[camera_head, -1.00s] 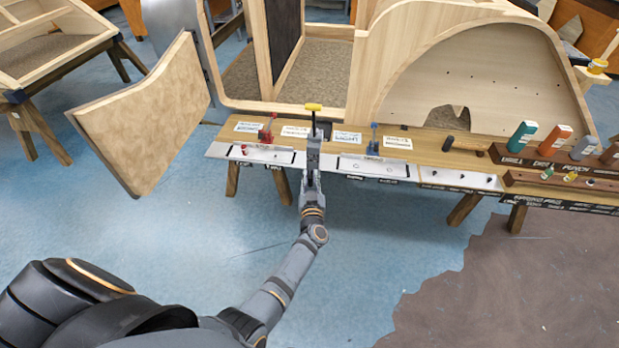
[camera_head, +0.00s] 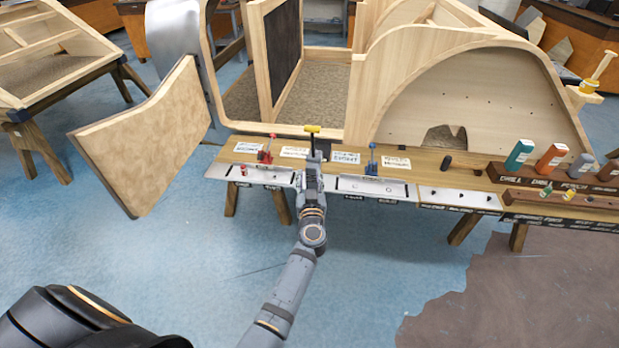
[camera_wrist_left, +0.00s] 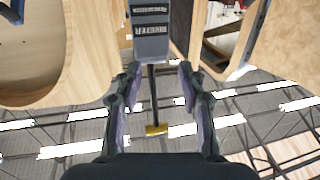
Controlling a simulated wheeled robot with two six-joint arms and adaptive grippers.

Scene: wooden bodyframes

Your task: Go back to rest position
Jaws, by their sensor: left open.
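My left gripper (camera_head: 314,165) reaches over the front edge of the workbench (camera_head: 235,156) in the head view. It is open, and its two fingers stand apart in the left wrist view (camera_wrist_left: 157,85). A tool with a yellow cross-handle (camera_head: 312,129) shows just beyond the fingers in the head view. In the wrist view its thin dark rod and yellow handle (camera_wrist_left: 156,129) lie between the fingers, with a gap on both sides. A grey labelled block (camera_wrist_left: 150,35) is at the rod's other end. My right gripper is not in view.
A red tool (camera_head: 266,154) and a blue tool (camera_head: 371,162) stand on the bench beside mine. Several coloured bottles (camera_head: 519,154) stand in a rack at right. A large wooden frame (camera_head: 325,130) rises behind, and a tan panel (camera_head: 150,135) is at left. Blue floor lies in front.

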